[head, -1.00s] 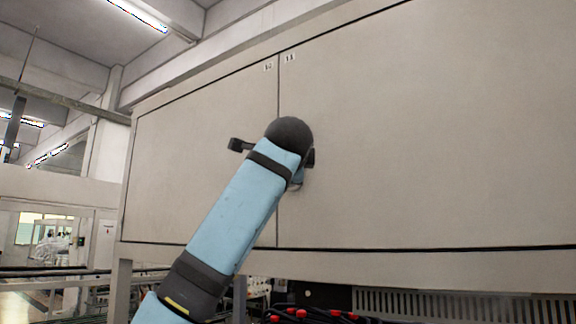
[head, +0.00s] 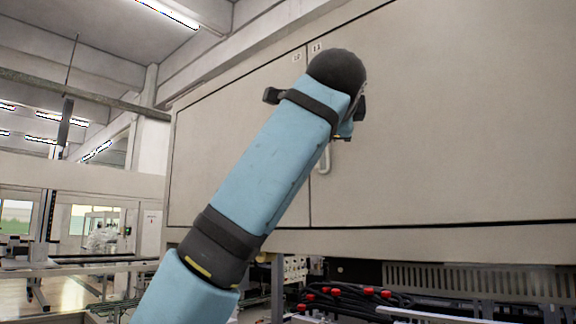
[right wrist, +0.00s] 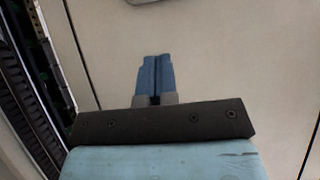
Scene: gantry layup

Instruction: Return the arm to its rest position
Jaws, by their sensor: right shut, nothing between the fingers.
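My right gripper (right wrist: 155,80) shows in the right wrist view with its two blue fingers together and nothing between them. It is in front of a plain pale panel (right wrist: 210,50), apart from the pale piece at the top edge of that view. In the head view a light blue arm of mine rises from the bottom to a dark rounded joint, in front of a large beige cabinet (head: 450,120). Its gripper is hidden there behind the arm. My left gripper is not seen.
The cabinet has two panels with a seam and a pale handle (head: 324,160) just right of the arm. Below are dark hoses with red fittings (head: 350,292) and a slotted grille (head: 470,278). A hall with rails opens at the left.

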